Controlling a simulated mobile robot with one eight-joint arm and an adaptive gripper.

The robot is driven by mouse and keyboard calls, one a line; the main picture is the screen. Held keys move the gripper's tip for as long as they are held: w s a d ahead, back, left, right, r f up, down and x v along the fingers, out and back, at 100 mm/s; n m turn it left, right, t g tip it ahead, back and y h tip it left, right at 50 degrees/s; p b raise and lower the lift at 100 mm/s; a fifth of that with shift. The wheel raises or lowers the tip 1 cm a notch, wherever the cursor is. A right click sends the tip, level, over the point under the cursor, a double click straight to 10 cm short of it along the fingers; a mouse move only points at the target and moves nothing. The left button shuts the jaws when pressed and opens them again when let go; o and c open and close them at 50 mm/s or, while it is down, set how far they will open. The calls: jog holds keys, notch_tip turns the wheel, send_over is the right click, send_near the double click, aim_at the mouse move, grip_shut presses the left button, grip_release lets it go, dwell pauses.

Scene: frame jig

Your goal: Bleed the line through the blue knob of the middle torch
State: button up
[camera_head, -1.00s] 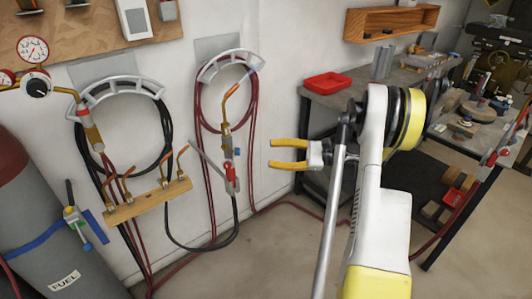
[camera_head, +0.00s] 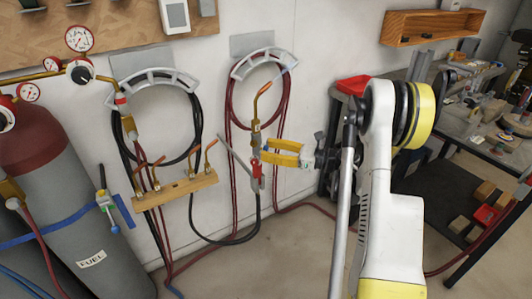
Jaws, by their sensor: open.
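A torch with a curved copper tip, a brass body and a red valve part (camera_head: 256,176) hangs upright in front of the red hose coil. I cannot tell for sure that it is the middle torch. My gripper (camera_head: 264,151) is open, its two yellow fingers pointing left, one above the other. Their tips are at the torch's brass body in the picture; I cannot tell whether they touch it. No blue knob can be made out on this torch now; the fingers may cover it. Several copper tips stand on a wooden rack (camera_head: 176,191) to the left.
Hose hangers (camera_head: 155,80) with black and red coils are on the wall. A grey fuel cylinder (camera_head: 85,220) with a blue strap stands at the left. A workbench with a red tray (camera_head: 353,86) is at the right, under a wooden shelf (camera_head: 430,26). Open floor lies below the torch.

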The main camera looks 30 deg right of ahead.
jog(key=shift+w+a, duration=0.25)
jog(key=shift+w, duration=0.1)
grip_shut()
jog(key=n, duration=0.3)
jog(key=shift+n, duration=0.4)
jog(key=shift+s+n+y, duration=0.1)
jog(key=shift+n+y, duration=0.3)
jog(key=shift+n, duration=1.4)
